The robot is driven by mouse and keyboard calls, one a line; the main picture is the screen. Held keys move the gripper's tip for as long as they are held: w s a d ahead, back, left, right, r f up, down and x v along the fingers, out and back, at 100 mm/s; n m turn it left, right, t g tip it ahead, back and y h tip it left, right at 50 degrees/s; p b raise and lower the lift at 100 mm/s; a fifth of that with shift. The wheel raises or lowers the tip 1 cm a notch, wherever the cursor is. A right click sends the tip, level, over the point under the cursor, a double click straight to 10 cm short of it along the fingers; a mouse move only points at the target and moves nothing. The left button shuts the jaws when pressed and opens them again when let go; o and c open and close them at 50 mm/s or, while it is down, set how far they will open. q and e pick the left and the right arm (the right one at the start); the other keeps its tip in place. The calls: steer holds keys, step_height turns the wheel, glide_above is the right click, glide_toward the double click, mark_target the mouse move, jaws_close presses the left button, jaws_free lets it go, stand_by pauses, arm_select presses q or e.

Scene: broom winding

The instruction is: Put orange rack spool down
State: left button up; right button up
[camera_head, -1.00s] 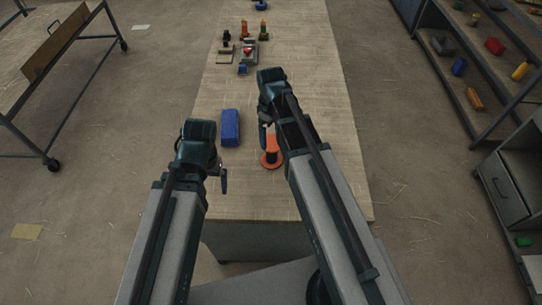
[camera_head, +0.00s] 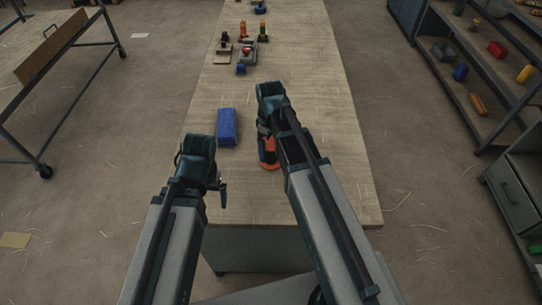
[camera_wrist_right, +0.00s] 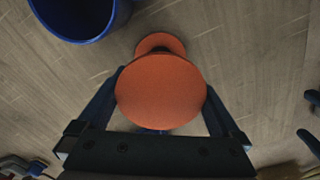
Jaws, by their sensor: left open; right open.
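The orange spool (camera_head: 270,161) stands on the near part of the long wooden table (camera_head: 235,200), partly hidden by my right arm. In the right wrist view its round orange flange (camera_wrist_right: 160,90) lies between the two fingers, and its other flange shows behind. My right gripper (camera_head: 265,138) is open around the spool; whether a finger touches it I cannot tell. My left gripper (camera_head: 222,190) is open and empty, left of the spool near the table's left edge.
A blue object (camera_head: 227,127) stands left of the spool; a blue hollow rim (camera_wrist_right: 75,18) shows in the wrist view. Several small parts (camera_head: 245,50) stand further back. A shelf rack (camera_head: 480,75) is on the right and a cart (camera_head: 55,70) on the left.

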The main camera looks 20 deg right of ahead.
arm_select(q)
steer(key=shift+f+b, duration=0.4)
steer(key=shift+f, duration=0.45)
arm_select(e)
steer(key=shift+f, duration=0.9)
arm_select(q)
steer(key=shift+r, duration=0.1)
arm_select(e)
steer(key=shift+r, duration=0.1)
steer(key=c, duration=1.1)
steer(key=shift+r, duration=0.1)
